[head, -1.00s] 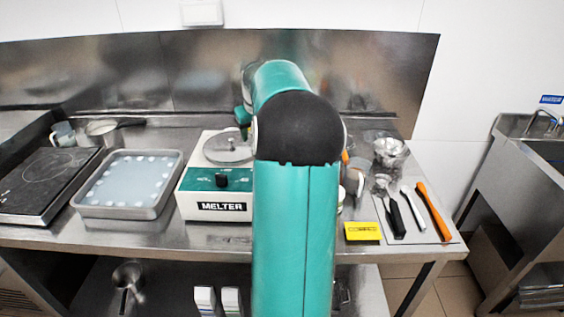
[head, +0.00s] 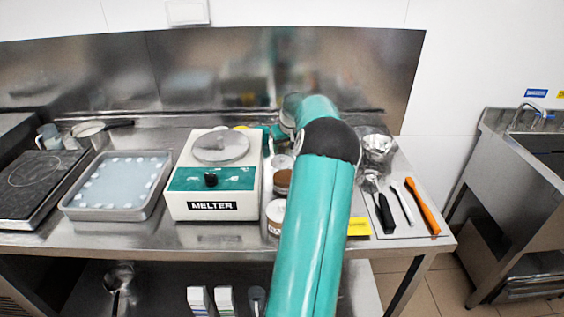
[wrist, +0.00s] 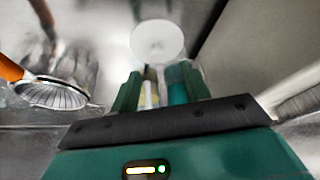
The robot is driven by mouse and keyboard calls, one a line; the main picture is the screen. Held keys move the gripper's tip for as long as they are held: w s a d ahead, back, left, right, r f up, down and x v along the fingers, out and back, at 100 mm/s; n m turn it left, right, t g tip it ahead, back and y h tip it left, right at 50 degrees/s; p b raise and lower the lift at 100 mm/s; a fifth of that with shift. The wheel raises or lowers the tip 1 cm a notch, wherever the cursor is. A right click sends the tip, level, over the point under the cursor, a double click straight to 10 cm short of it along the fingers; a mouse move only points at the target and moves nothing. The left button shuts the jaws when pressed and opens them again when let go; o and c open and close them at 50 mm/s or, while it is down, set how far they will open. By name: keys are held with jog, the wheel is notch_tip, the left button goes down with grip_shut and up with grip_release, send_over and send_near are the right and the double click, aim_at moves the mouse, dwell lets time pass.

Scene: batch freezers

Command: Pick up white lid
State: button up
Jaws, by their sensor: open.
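A round white lid (wrist: 157,40) shows in the wrist view, just beyond my gripper (wrist: 158,88). The fingers are open, with a gap between them and the lid. In the head view, small round containers stand in a row right of the melter; the back one has a pale top (head: 284,161), and the front one (head: 276,210) also looks pale on top. I cannot tell which of them is the lid in the wrist view. My arm hides part of this area, and my fingertips are not clear in the head view.
The melter (head: 212,207) stands left of the containers, with a tray (head: 118,213) further left. A brown-filled container (head: 283,181) sits in the row. A yellow card (head: 359,227) and utensils with black, white and orange handles (head: 422,207) lie right of my arm. A metal bowl (head: 378,147) stands behind.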

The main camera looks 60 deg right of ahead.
aim_at(282, 156)
jog(key=x, duration=0.5)
jog(key=shift+s+f, duration=0.15)
grip_shut()
